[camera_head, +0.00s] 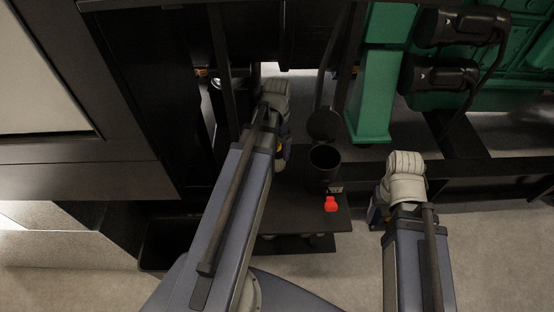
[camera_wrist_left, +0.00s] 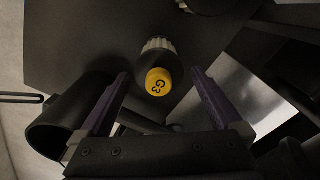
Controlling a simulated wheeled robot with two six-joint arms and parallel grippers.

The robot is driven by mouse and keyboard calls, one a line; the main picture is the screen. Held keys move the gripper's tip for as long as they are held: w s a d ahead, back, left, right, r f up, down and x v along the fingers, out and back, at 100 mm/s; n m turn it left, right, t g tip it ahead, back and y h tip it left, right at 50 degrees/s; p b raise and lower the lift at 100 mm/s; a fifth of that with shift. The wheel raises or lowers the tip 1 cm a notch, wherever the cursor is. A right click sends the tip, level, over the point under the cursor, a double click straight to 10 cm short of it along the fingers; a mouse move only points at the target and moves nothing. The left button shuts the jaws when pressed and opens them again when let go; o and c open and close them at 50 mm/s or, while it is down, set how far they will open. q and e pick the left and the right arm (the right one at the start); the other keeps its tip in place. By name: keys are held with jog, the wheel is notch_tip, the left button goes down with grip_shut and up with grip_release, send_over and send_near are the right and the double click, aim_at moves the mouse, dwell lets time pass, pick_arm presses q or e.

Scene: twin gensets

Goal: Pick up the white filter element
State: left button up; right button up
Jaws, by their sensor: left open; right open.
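In the left wrist view a pale, ribbed piece (camera_wrist_left: 157,45), which looks like the white filter element, sits just behind a round yellow cap (camera_wrist_left: 158,82) marked "G3". My left gripper (camera_wrist_left: 160,74) is open and empty. Its two purple fingers stand on either side of the yellow cap, apart from it. In the head view the left wrist mostly hides this gripper, and a bit of yellow (camera_head: 280,163) shows beside it. My right gripper (camera_head: 377,213) is mostly hidden by its own wrist, with nothing seen held in it.
An open black canister (camera_head: 324,160) stands on a dark shelf (camera_head: 310,215) right of my left wrist; its wall is close to the left finger in the wrist view (camera_wrist_left: 68,118). A red piece (camera_head: 331,204) is in front. A green post (camera_head: 377,95) rises behind.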

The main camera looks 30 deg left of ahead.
aim_at(277, 154)
pick_arm(q)
notch_tip(277, 154, down, 5)
jog(key=b, duration=0.4)
jog(key=shift+r, duration=0.1)
jog(key=c, duration=1.2)
jog(key=shift+r, duration=0.1)
jog(key=shift+c, duration=0.2)
notch_tip(277, 154, up, 10)
jog(key=p, duration=0.9)
jog(key=shift+p, duration=0.4)
jog(key=shift+r, duration=0.1)
notch_tip(277, 154, up, 5)
jog(key=p, duration=0.5)
